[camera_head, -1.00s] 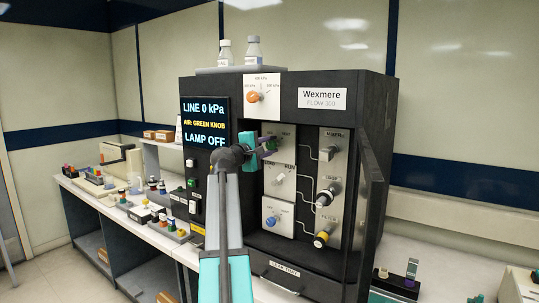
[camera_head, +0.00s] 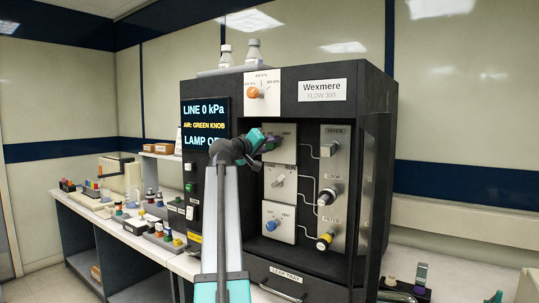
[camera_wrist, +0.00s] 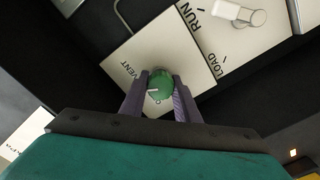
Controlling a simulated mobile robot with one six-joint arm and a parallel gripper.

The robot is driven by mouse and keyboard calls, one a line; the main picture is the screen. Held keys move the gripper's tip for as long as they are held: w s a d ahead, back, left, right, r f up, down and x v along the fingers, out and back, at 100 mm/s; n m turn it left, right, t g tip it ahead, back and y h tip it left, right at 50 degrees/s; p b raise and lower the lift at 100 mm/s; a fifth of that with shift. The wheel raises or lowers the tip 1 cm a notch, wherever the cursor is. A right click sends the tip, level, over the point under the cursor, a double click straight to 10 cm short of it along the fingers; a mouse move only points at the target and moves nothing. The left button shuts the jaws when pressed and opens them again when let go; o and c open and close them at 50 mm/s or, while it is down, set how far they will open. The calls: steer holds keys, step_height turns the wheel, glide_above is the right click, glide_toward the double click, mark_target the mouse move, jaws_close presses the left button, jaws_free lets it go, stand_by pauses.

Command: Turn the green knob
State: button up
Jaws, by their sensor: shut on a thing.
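The green knob (camera_wrist: 160,86) sits on a pale panel (camera_wrist: 125,65) marked VENT in the wrist view. A white pointer line shows on its face. My gripper (camera_wrist: 160,92) has one dark finger on each side of the knob and is shut on it. In the head view my gripper (camera_head: 266,143) reaches into the open cabinet at the upper left panel and hides the green knob.
The black cabinet (camera_head: 350,90) has a screen (camera_head: 205,122) reading LINE 0 kPa and AIR: GREEN KNOB. Below my gripper are a RUN/LOAD switch (camera_head: 279,181) and a blue knob (camera_head: 271,225). An orange knob (camera_head: 253,93) is above. The open door (camera_head: 374,190) stands at right.

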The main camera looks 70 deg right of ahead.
steer(key=shift+d+r+m+b, duration=0.1)
steer(key=shift+m+b, duration=1.2)
steer(key=shift+m, duration=0.3)
steer(key=o, duration=1.1)
steer(key=shift+w, duration=0.1)
steer(key=shift+c, duration=0.2)
